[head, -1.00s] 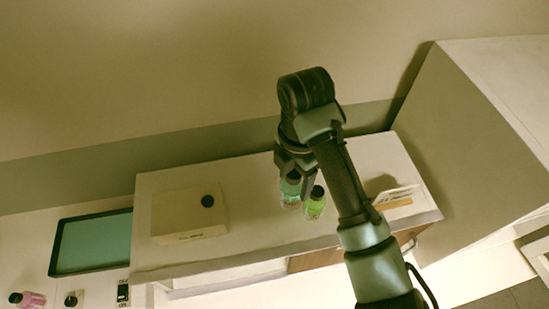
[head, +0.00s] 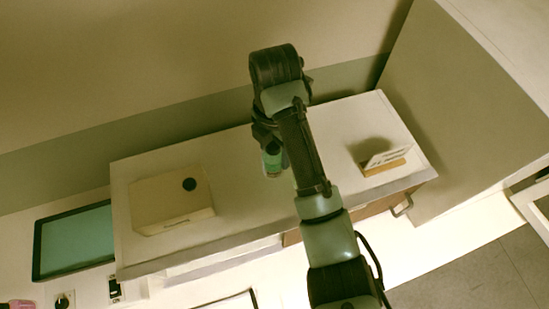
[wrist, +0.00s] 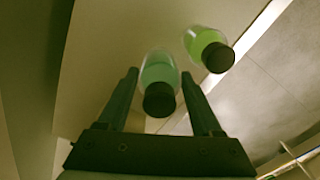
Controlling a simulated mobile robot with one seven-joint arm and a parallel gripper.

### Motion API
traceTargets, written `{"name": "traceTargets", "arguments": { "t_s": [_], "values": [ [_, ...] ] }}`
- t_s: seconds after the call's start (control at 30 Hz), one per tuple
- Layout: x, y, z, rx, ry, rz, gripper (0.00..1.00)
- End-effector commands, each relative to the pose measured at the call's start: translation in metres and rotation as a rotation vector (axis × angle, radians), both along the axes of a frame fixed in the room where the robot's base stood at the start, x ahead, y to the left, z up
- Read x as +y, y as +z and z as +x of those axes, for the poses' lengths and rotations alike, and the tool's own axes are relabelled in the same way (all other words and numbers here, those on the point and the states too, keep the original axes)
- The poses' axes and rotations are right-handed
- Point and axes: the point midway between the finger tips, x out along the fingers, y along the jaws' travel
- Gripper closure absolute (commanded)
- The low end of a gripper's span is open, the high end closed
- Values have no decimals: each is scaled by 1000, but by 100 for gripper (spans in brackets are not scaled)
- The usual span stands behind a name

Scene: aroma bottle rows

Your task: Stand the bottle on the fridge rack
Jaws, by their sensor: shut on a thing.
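The bottle, teal-green with a dark cap (wrist: 158,78), is between the two fingers of my gripper (wrist: 160,92) in the wrist view. In the head view, my gripper (head: 268,143) is over the white counter, shut on this bottle (head: 272,162). I cannot tell whether its base touches the counter. A lime-green bottle with a dark cap (wrist: 207,47) is close by, to the right in the wrist view, outside the fingers. In the head view my arm hides it. I cannot make out a fridge rack in these frames.
The white counter (head: 240,215) holds a pale box with a dark round spot (head: 172,200) at left and a small wooden stand with white cards (head: 385,160) at right. A teal tray (head: 75,243) lies further left. A tall panel (head: 460,110) rises at the right.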

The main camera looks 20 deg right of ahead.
Motion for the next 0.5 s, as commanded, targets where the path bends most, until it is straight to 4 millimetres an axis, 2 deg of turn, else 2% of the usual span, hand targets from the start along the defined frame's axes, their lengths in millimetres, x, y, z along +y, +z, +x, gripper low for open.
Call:
{"name": "traceTargets", "arguments": {
  "t_s": [0.03, 0.23, 0.5],
  "values": [
    [1, -9, 0, 0, 1, 1, 100],
    [0, -29, -1, 3, 0, 2, 100],
    [0, -33, 0, 0, 0, -1, 100]
  ]
}}
